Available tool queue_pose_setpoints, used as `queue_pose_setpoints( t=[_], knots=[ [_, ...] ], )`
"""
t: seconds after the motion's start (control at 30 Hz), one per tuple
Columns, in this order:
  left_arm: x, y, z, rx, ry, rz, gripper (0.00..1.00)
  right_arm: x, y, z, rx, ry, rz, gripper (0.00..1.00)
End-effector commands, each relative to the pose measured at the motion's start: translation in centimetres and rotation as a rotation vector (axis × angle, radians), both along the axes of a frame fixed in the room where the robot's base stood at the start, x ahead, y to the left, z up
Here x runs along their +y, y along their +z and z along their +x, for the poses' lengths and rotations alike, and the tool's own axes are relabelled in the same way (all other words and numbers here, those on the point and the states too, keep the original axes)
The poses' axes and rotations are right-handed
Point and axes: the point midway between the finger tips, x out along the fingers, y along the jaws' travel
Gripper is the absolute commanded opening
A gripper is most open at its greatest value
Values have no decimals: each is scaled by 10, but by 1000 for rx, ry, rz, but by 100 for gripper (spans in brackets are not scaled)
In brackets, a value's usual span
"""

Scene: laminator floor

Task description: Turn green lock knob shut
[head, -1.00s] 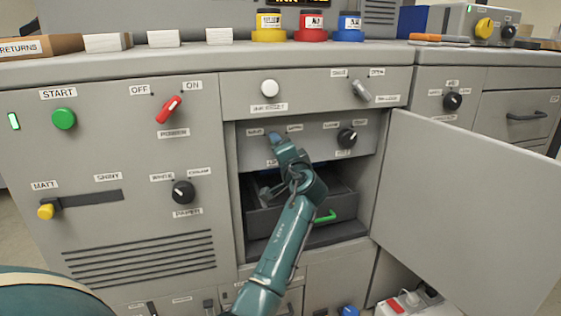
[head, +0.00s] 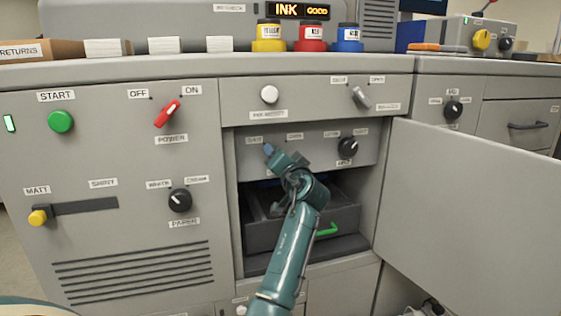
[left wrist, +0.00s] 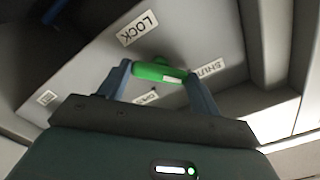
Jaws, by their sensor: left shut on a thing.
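The green lock knob (left wrist: 152,71) is a bar handle on a grey panel, seen in the left wrist view. It lies between the two fingers of my left gripper (left wrist: 160,77), which is shut on it. The knob's right end is close to the SHUT label (left wrist: 208,68). The OPEN label (left wrist: 147,97) is partly covered, and the LOCK label (left wrist: 137,28) is clear. In the head view my left gripper (head: 269,151) is at the left part of the recessed panel (head: 322,152) and hides the knob. My right gripper is not in view.
The open cabinet door (head: 470,210) stands out on the right. A dark drawer (head: 270,233) with a green handle (head: 327,230) lies below the panel. A black knob (head: 348,147) is to the right on the same panel. Ink bottles (head: 309,38) stand on the top ledge.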

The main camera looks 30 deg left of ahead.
Motion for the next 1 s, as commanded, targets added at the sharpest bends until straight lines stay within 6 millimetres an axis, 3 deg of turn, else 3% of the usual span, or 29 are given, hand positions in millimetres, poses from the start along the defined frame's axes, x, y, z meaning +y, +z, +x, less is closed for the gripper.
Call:
queue_pose_setpoints(
  t=[0.2,0.23,0.5,0.77,1.0],
  knots=[
    [1,1,0,-8,0,-7,41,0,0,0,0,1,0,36],
    [1,1,0,-8,0,-7,64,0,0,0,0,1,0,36],
    [0,0,0,-5,-1,-5,85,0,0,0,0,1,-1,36],
    [-2,0,-1,-3,-1,-3,85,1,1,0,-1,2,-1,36],
    [-28,1,-22,-4,-4,-7,85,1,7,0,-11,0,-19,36]
  ],
)
